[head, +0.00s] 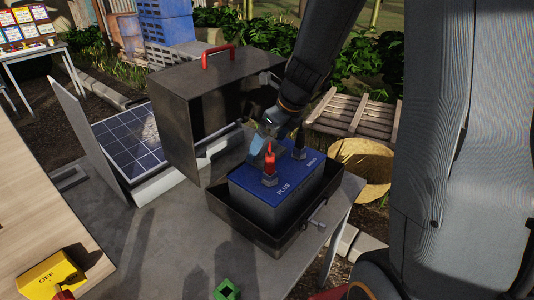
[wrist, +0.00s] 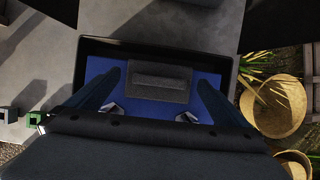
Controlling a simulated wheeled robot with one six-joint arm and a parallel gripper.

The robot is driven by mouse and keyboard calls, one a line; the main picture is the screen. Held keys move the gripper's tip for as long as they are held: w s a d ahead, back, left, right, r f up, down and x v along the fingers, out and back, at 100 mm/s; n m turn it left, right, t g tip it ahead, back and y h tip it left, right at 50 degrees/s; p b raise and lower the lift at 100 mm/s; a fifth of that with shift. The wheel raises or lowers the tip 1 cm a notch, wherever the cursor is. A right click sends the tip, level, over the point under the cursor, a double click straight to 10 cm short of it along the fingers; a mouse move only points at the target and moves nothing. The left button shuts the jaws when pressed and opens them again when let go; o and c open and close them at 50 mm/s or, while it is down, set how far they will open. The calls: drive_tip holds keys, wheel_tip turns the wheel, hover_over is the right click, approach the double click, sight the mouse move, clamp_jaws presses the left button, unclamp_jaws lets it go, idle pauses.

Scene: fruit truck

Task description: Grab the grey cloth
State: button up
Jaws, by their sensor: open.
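A flat grey rectangular piece (wrist: 160,72) with a darker slot-like mark lies over the blue top of a battery in the wrist view. It may be the grey cloth, but I cannot tell for sure. My gripper is open, with its two fingers apart on either side below the grey piece in the wrist view (wrist: 153,112). In the head view my gripper (head: 262,141) is low over the far side of the battery (head: 285,184), behind the red terminal (head: 269,163). My arm and the terminals hide part of that area, and no cloth shows clearly there.
The battery sits in an open dark metal box (head: 255,229) on a grey table (head: 155,245). A large dark case with a red handle (head: 218,56) stands behind left, beside a solar panel (head: 128,141). A yellow switch box (head: 51,277) is front left.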

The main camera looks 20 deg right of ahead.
drive_tip(key=shift+x, duration=1)
drive_tip(key=c, duration=0.7)
drive_tip(key=shift+c, duration=0.2)
